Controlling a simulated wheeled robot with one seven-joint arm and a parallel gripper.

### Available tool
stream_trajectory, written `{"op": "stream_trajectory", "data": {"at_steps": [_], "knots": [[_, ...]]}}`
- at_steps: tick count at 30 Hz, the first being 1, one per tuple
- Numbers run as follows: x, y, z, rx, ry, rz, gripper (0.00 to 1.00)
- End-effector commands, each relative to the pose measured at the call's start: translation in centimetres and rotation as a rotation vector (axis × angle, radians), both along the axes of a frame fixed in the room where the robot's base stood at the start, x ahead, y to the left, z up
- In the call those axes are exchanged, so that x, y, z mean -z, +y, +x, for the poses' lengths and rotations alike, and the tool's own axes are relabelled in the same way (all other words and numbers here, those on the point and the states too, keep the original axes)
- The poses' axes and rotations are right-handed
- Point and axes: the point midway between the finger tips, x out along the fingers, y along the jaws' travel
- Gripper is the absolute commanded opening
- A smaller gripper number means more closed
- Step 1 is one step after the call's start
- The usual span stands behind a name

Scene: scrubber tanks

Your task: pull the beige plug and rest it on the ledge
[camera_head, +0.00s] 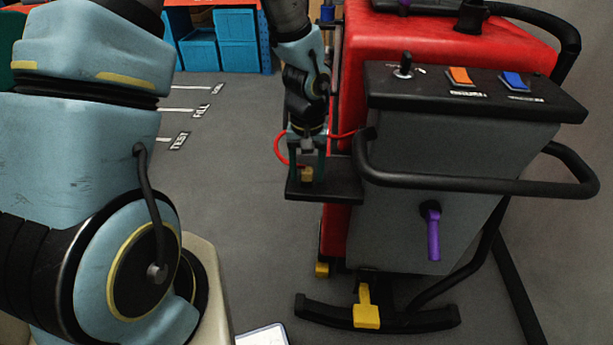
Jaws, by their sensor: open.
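The beige plug (306,175) is a small tan block low between the fingers of my gripper (307,170). It appears to sit on the black ledge (345,187) that juts from the left side of the scrubber. My gripper points down over the ledge, and its fingers stand open on either side of the plug. A red cable (277,151) loops out left of my gripper and shows again on its right, towards the machine. The plug's upper part is hidden by the gripper.
The red and grey scrubber (445,170) fills the right, with a black handle bar (480,187), orange and blue switches, a purple lever (433,235) and a yellow pedal (366,312). Blue bins (237,38) stand at the back. Grey floor left of the ledge is clear.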

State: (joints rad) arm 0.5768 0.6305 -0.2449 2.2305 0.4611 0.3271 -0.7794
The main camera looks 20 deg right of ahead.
Motion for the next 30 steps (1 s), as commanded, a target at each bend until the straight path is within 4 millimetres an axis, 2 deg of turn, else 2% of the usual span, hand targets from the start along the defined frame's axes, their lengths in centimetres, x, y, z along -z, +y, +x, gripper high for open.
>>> {"op": "stream_trajectory", "data": {"at_steps": [28,30], "knots": [[-0.01,-0.01,0.0,0.0,0.0,0.0,0.61],[-0.01,-0.01,0.0,0.0,0.0,0.0,0.53]]}}
